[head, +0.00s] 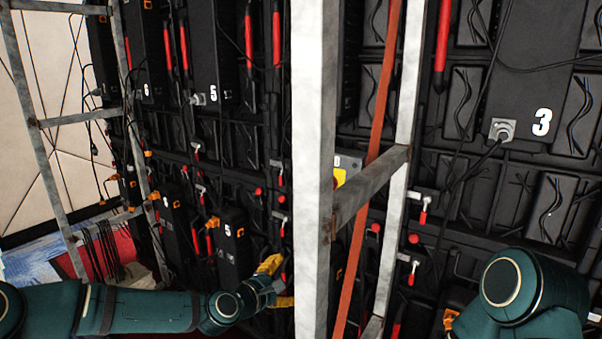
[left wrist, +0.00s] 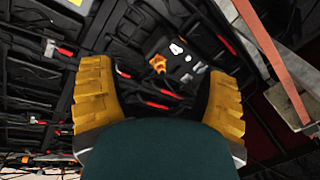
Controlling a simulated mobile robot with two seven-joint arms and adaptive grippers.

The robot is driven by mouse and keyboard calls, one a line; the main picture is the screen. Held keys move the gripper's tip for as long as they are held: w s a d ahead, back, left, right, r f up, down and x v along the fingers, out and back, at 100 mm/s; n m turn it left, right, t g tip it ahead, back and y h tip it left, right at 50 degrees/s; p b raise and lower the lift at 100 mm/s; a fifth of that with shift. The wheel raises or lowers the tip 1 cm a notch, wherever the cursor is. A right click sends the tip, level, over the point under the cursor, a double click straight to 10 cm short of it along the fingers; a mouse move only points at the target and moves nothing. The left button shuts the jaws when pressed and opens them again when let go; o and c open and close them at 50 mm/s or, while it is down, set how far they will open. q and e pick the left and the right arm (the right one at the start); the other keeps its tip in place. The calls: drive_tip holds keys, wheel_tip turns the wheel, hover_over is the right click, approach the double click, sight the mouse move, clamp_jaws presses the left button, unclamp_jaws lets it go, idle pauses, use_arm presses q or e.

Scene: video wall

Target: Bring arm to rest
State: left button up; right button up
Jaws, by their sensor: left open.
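My left arm (head: 140,309) reaches in from the lower left of the head view. Its yellow-fingered left gripper (head: 277,282) is beside the grey metal post, in front of the black panel backs. In the left wrist view the left gripper (left wrist: 160,100) is open, its two yellow fingers wide apart with nothing between them. Beyond the fingers is a black box with an orange connector (left wrist: 157,63). My right arm (head: 530,295) shows only as a dark green link at the lower right of the head view.
A thick pale metal post (head: 313,130) stands upright close in front, with a cross brace (head: 368,187) and an orange strap (head: 375,150) beside it. A ladder-like frame (head: 45,123) stands at left. Black panel backs with cables, red handles and numbered boxes (head: 530,75) fill the background.

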use_arm(q)
drive_tip(key=s+a+f+m+g+y, duration=0.2)
drive_tip(key=s+f+m+g, duration=0.15)
drive_tip(key=s+f, duration=0.55)
drive_tip(key=s+a+f+m+g+y, duration=0.15)
drive_tip(key=s+f+m, duration=0.35)
drive_tip(key=f, duration=0.8)
drive_tip(key=s+a+f+m+g+y, duration=0.1)
drive_tip(key=s+f+m+g, duration=0.15)
drive_tip(key=s, duration=0.55)
drive_tip(key=s+a+f+m+g+y, duration=0.1)
drive_tip(key=s+a+f+m+g, duration=0.2)
drive_tip(key=s, duration=0.5)
wheel_tip(320, 180, up, 14)
drive_tip(key=w+p, duration=0.1)
drive_tip(key=p, duration=1.2)
drive_tip(key=shift+w+d+r+m+t+p, duration=0.25)
drive_tip(key=shift+w+d+m+t+p, duration=0.1)
drive_tip(key=shift+w+d+m, duration=0.1)
use_arm(e)
wheel_tip(320, 180, up, 14)
drive_tip(key=w, duration=0.1)
drive_tip(key=shift+w+t, duration=0.15)
drive_tip(key=shift+t, duration=0.15)
drive_tip(key=shift+o, duration=0.3)
